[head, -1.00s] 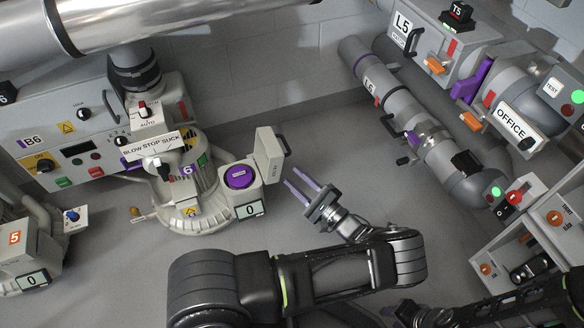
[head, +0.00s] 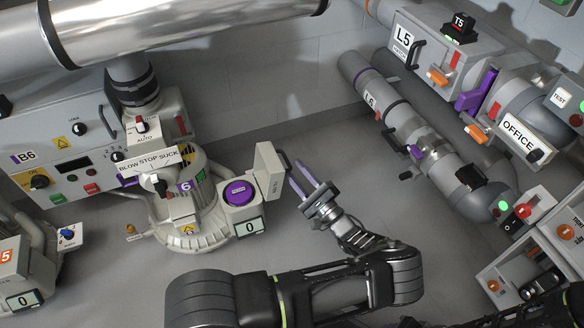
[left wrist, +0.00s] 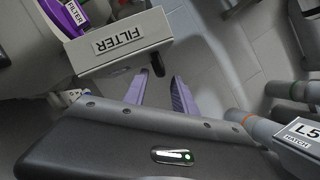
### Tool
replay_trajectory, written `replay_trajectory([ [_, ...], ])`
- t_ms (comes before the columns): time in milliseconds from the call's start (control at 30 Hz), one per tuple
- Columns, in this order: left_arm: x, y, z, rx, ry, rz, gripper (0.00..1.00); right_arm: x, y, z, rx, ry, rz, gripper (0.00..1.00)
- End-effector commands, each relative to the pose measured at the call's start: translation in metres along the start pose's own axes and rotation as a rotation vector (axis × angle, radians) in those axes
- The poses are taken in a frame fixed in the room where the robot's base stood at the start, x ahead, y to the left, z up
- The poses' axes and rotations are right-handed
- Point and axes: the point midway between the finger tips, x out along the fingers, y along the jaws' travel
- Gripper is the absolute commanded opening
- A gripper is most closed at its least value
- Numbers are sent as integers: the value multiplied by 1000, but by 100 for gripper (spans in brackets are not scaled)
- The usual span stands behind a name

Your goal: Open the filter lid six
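Blower six (head: 186,190) stands at the centre left in the head view, with a round purple filter (head: 238,192) on its side box. The grey filter lid (head: 267,170) stands upright, swung away from the purple filter. In the left wrist view the lid (left wrist: 118,45) carries a FILTER label, and its dark handle (left wrist: 157,65) sticks out at its edge. My left gripper (head: 298,172) is just right of the lid, close to the handle. Its purple fingers (left wrist: 158,82) are apart, with nothing visible between them. I cannot tell whether they touch the handle. My right gripper is not in view.
A control panel marked B6 (head: 60,150) is behind the blower at left. A grey pipe marked L6 (head: 400,118) and a box marked L5 (head: 430,58) are at right. A large metal pipe (head: 180,25) crosses the top. Floor between blower and pipe is clear.

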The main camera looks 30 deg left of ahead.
Motion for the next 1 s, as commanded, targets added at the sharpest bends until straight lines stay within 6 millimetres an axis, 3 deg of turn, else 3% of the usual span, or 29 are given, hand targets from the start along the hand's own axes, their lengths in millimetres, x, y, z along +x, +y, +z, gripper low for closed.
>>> replay_trajectory([
  [200,20,1,-1,0,2,1,33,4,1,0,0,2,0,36],
  [467,22,0,0,0,2,0,33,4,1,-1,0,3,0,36],
  [867,22,0,-1,0,2,0,1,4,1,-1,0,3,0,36],
  [1000,22,0,-1,0,2,0,0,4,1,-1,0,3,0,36],
])
